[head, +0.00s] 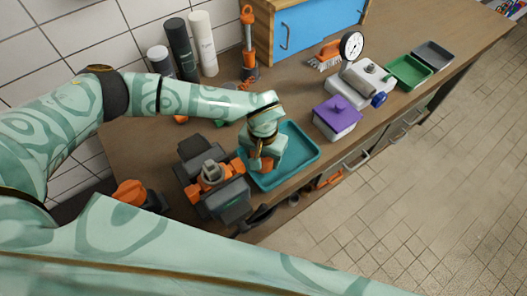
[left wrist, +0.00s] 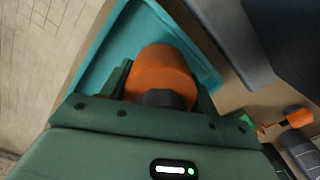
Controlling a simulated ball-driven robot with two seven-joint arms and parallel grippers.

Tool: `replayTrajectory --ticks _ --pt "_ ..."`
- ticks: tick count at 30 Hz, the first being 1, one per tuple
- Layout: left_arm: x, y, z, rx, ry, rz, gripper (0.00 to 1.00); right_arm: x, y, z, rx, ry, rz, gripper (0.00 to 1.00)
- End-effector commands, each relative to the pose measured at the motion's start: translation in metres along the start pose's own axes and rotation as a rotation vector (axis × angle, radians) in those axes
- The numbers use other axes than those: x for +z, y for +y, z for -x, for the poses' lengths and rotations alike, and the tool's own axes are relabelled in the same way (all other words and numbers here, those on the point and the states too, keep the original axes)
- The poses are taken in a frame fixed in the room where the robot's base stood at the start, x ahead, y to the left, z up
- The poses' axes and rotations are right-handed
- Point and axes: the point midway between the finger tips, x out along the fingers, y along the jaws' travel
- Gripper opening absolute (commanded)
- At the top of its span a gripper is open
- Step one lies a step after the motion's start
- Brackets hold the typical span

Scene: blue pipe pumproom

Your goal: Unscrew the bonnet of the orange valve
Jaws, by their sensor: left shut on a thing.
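The orange valve (head: 210,176) sits in a dark grey vise (head: 228,200), with a grey squarish opening or part facing up. My left gripper (head: 266,160) is over the teal tray (head: 300,150), to the right of the vise and apart from the valve. It is shut on an orange rounded piece with a dark grey end, which looks like the bonnet (left wrist: 163,72). In the head view, my gripper hides most of this piece. I cannot tell whether it touches the tray floor. My right gripper is not in view.
A purple-lidded box (head: 337,117), a grey and white device (head: 358,85), a dial gauge (head: 351,45), and green (head: 408,71) and grey (head: 433,54) trays stand along the bench to the right. Rolls and a blue-door cabinet (head: 316,28) are at the back. The bench's front edge is close to the teal tray.

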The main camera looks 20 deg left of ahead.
Motion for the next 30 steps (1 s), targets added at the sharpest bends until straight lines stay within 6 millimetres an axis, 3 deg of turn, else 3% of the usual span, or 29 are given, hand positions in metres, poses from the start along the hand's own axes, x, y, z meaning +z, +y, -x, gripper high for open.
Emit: replayTrajectory --ticks 4,12,13,15,21,23,30 --pt "-0.0004 0.0000 -0.0122 0.000 0.000 0.000 0.38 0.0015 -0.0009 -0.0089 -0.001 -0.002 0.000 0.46" --pt "-0.0004 0.0000 -0.0120 0.000 0.001 0.000 0.38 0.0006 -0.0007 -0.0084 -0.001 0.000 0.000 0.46" --pt "-0.0004 0.0000 -0.0120 0.000 0.001 0.000 0.66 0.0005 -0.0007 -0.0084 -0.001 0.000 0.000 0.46" --pt "-0.0004 0.0001 -0.0120 0.000 0.001 0.000 0.85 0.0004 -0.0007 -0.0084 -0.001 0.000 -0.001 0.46" --pt "-0.0003 0.0001 -0.0122 0.000 0.000 0.000 0.86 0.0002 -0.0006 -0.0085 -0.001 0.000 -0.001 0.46" --pt "-0.0002 0.0000 -0.0123 0.000 0.000 0.000 1.00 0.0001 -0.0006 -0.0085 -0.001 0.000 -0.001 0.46" --pt "-0.0002 -0.0001 -0.0116 0.000 0.000 0.000 1.00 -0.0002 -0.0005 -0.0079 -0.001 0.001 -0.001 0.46"
